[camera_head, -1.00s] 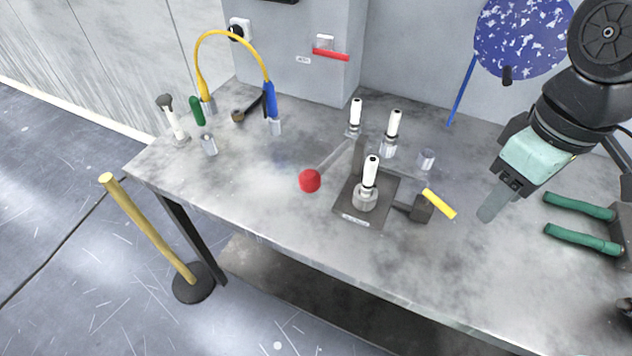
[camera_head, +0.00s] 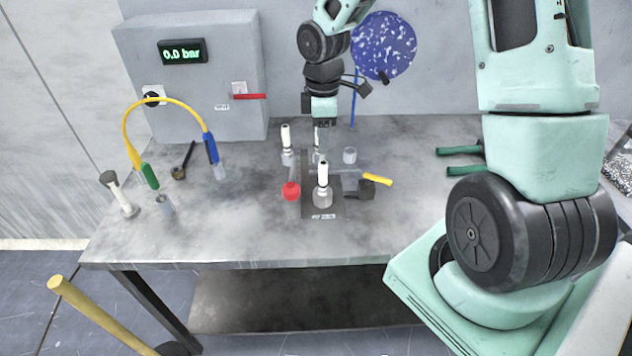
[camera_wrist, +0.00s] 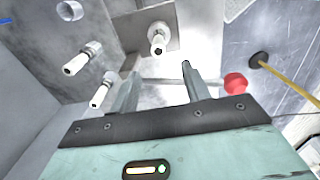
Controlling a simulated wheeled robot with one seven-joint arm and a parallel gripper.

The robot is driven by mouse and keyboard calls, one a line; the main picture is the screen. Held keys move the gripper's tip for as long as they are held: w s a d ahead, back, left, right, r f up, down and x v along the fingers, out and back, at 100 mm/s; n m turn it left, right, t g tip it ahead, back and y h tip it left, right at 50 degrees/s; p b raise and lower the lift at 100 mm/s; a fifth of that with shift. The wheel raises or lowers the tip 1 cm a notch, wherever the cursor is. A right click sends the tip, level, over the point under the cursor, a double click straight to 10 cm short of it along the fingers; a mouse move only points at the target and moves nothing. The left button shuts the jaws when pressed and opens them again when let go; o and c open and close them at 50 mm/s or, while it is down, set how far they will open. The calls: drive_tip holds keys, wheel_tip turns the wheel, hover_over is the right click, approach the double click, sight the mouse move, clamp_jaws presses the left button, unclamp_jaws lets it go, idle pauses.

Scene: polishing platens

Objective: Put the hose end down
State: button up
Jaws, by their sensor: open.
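The yellow hose (camera_head: 160,100) arches at the left of the bench. Its blue end (camera_head: 211,149) points down at a grey metal fitting (camera_head: 219,172). The other, yellow end (camera_head: 134,157) meets or overlaps a green grip (camera_head: 150,177) above a grey metal piece (camera_head: 165,205); I cannot tell whether they are joined. My gripper (camera_head: 323,152) is far right of the hose, pointing down over the middle of the bench. In the wrist view my gripper (camera_wrist: 160,70) is open, with nothing between its fingers. The hose is not in the wrist view.
White-tipped stems stand near my gripper, one (camera_head: 322,185) on a dark plate (camera_head: 322,211).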

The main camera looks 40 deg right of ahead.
sight(323, 173)
wheel_tip(323, 173, down, 6)
drive_tip(key=shift+f+p, duration=0.1)
drive_tip(key=shift+p, duration=0.35)
drive_tip(key=shift+d+f+p, duration=0.15)
drive_tip(key=shift+f+p, duration=0.4)
drive_tip(key=shift+f, duration=0.95)
drive_tip(key=shift+d+f+p, duration=0.1)
drive_tip(key=shift+f+p, duration=0.4)
drive_tip(key=shift+f, duration=0.95)
clamp_jaws()
